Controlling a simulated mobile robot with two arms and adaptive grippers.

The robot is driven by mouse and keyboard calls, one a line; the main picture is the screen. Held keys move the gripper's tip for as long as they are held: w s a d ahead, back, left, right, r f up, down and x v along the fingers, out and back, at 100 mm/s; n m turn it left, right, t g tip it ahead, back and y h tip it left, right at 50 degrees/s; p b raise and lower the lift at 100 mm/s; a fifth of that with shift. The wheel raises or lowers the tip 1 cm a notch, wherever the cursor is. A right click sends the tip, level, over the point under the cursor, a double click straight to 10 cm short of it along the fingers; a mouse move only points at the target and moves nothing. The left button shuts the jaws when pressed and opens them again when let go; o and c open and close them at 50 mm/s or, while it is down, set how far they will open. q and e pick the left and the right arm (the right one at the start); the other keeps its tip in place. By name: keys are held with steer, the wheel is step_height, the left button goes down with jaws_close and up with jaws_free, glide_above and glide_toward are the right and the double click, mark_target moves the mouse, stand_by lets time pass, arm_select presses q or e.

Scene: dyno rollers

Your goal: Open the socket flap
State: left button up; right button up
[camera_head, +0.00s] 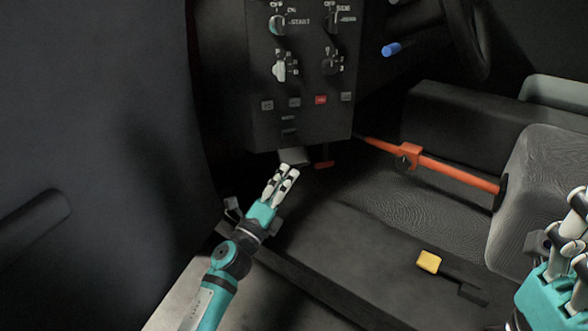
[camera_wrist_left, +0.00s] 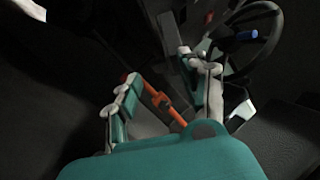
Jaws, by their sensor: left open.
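A dark control panel (camera_head: 300,100) with knobs and small buttons hangs at the top middle of the head view. A small grey plate (camera_head: 294,156) shows under its lower edge; it may be the socket flap, but I cannot tell for sure. My left gripper (camera_head: 284,171) is just below and in front of that plate, pointing up at it. It is open and looks empty, and its fingers (camera_wrist_left: 158,68) also show apart in the left wrist view. I cannot tell whether it touches the plate. My right gripper (camera_head: 574,222) is at the right edge, partly cut off.
An orange-red bar (camera_head: 450,170) runs from the panel to the grey seat (camera_head: 545,190). A red piece (camera_head: 324,164) sits under the panel. A steering wheel (camera_head: 465,35) and a blue knob (camera_head: 391,49) are upper right. A yellow pedal-like block (camera_head: 429,262) is on the floor. A dark wall stands left.

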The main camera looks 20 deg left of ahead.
mark_target(294, 165)
arm_select(q)
steer(key=x, duration=0.5)
steer(key=shift+b, duration=0.3)
